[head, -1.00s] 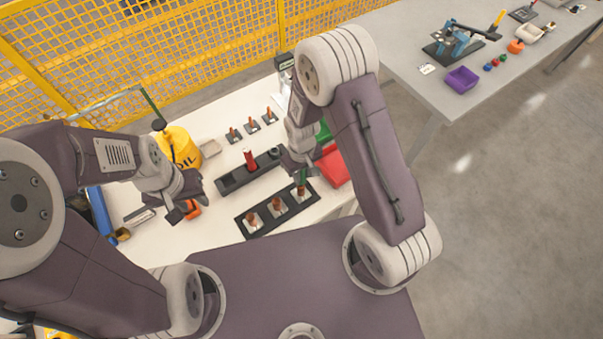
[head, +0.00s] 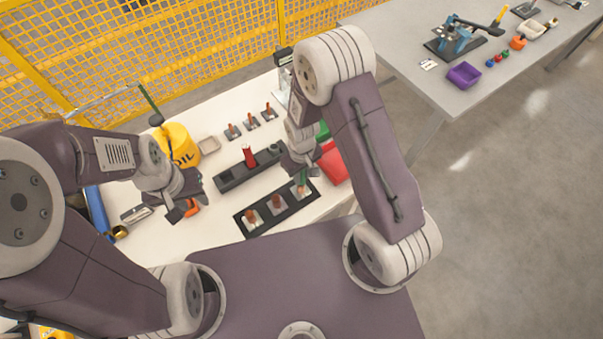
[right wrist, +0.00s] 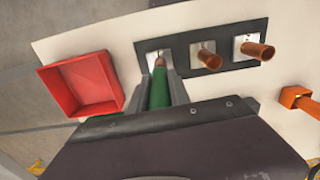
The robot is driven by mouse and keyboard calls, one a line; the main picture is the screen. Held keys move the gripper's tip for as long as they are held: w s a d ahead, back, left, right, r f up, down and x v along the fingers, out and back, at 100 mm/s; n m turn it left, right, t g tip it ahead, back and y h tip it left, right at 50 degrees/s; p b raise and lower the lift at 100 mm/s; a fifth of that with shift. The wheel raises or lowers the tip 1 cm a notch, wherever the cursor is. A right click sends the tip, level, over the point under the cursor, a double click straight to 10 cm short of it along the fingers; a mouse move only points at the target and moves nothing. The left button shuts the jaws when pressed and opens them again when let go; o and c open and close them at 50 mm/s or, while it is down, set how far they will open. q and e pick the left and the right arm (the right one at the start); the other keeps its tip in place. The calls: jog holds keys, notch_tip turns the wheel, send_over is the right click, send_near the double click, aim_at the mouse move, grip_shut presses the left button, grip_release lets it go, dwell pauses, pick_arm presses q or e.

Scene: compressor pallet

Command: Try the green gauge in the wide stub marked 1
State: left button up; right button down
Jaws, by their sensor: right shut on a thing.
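The green gauge (right wrist: 160,88) is between the fingers of my right gripper (right wrist: 161,92) in the right wrist view. Its far end lines up with a copper stub (right wrist: 160,61) on the black plate (right wrist: 188,66); I cannot tell whether it is inside or just above. In the head view my right gripper (head: 302,174) is over the plate's right end. Two more copper stubs (right wrist: 204,54) (right wrist: 257,49) stand on the plate, with white labels too small to read. My left gripper (head: 180,208) is low over the table's left part; its fingers are unclear.
A red tray (right wrist: 82,84) lies beside the plate. A black holder with a red upright piece (head: 248,157) is behind it. Several small copper stubs on plates (head: 251,123), a yellow oil can (head: 180,145) and an orange piece (right wrist: 296,97) are also on the table.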

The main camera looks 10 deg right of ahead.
jog(key=shift+f+b, duration=0.55)
jog(key=shift+f, duration=0.25)
jog(key=shift+s, duration=0.1)
dwell(1.1)
jog(key=shift+r+p, duration=0.8)
jog(key=shift+p, duration=0.1)
jog(key=shift+r+p, duration=1.95)
jog(key=shift+r, duration=0.25)
notch_tip(320, 180, up, 4)
jog(key=p, duration=0.4)
jog(key=shift+r, duration=0.15)
